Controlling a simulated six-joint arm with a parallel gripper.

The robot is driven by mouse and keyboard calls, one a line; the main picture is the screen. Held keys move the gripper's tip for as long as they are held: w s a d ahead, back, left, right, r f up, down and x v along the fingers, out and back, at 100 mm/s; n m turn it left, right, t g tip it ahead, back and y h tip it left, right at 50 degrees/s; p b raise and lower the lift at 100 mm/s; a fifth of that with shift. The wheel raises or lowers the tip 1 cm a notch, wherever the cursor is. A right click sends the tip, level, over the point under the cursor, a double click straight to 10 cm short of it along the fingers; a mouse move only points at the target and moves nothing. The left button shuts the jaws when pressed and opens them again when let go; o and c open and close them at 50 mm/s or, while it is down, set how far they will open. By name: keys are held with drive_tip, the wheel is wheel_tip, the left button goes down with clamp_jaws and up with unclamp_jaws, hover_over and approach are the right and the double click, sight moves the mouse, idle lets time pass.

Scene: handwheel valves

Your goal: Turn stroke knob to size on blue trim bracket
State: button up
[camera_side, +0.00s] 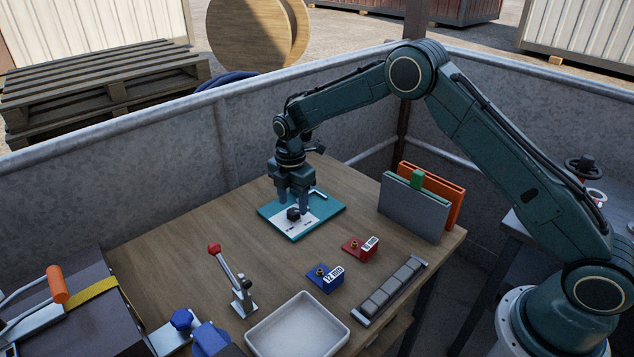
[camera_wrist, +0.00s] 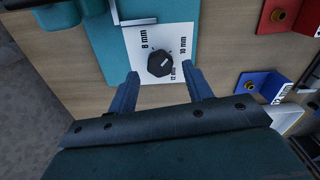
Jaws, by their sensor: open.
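The black stroke knob (camera_side: 293,213) sits on a white dial plate on a teal board (camera_side: 329,209). My gripper (camera_side: 292,202) points down at the knob. In the wrist view my gripper (camera_wrist: 163,80) is open, with one finger left and one right of the knob, apart from it. The blue trim bracket (camera_side: 326,279), labelled 12 mm, stands on the table and shows partly in the wrist view (camera_wrist: 262,84).
A red bracket (camera_side: 361,249) stands beside the blue one. A white tray (camera_side: 297,326), a rail of grey blocks (camera_side: 390,290) and a red-tipped lever (camera_side: 239,284) are nearer the front. Grey and orange upright panels (camera_side: 413,210) stand at right.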

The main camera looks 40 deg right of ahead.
drive_tip(key=shift+f, duration=0.15)
drive_tip(key=shift+f, duration=0.85)
drive_tip(key=c, duration=0.7)
drive_tip(key=shift+m, duration=0.3)
